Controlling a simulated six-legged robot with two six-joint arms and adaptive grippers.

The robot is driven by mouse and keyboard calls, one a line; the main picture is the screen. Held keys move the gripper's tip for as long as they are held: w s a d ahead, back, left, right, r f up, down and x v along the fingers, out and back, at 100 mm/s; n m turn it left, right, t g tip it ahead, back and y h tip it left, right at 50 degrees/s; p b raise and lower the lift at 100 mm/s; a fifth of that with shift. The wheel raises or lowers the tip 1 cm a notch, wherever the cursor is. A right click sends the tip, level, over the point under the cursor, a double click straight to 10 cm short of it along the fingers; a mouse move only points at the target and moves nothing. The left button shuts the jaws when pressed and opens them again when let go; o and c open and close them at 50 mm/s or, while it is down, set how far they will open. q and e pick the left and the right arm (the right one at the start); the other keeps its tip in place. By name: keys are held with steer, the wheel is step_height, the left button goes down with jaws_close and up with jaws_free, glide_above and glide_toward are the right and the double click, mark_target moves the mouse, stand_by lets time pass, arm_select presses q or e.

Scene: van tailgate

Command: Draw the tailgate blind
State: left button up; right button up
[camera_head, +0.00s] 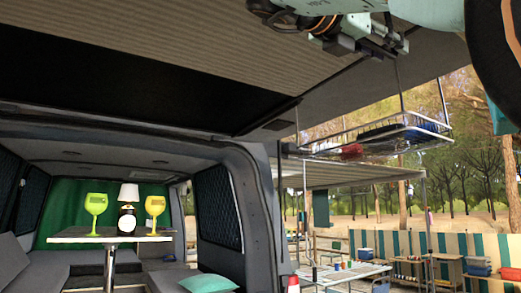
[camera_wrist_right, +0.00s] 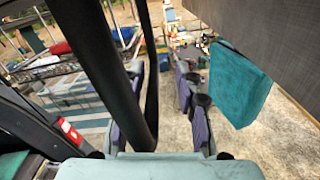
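The raised tailgate's underside (camera_head: 190,50) fills the top of the head view, with a ribbed light band and a dark panel. I cannot tell for certain which part is the blind. My right gripper (camera_head: 372,40) is at the top, just under the tailgate. In the right wrist view its fingers (camera_wrist_right: 166,105) stand apart, with no thing seen held between them. A thick dark bar (camera_wrist_right: 112,70) crosses in front of the left finger. A teal cloth (camera_wrist_right: 240,88) hangs right of the fingers, apart from them, below a grey panel (camera_wrist_right: 270,30). My left gripper is not in view.
A wire rack (camera_head: 375,138) hangs right of the van opening. A teal cushion (camera_head: 208,283) lies near the opening. Camp tables (camera_head: 345,273) stand outside.

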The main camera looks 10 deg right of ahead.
steer(key=shift+w, duration=0.15)
steer(key=shift+c, duration=0.7)
steer(key=shift+w+a+f, duration=0.1)
steer(key=shift+w+a, duration=0.2)
steer(key=shift+a, duration=0.05)
steer(key=c, duration=0.3)
steer(key=shift+a, duration=0.15)
steer(key=shift+c, duration=0.8)
steer(key=shift+s, duration=0.2)
jaws_close()
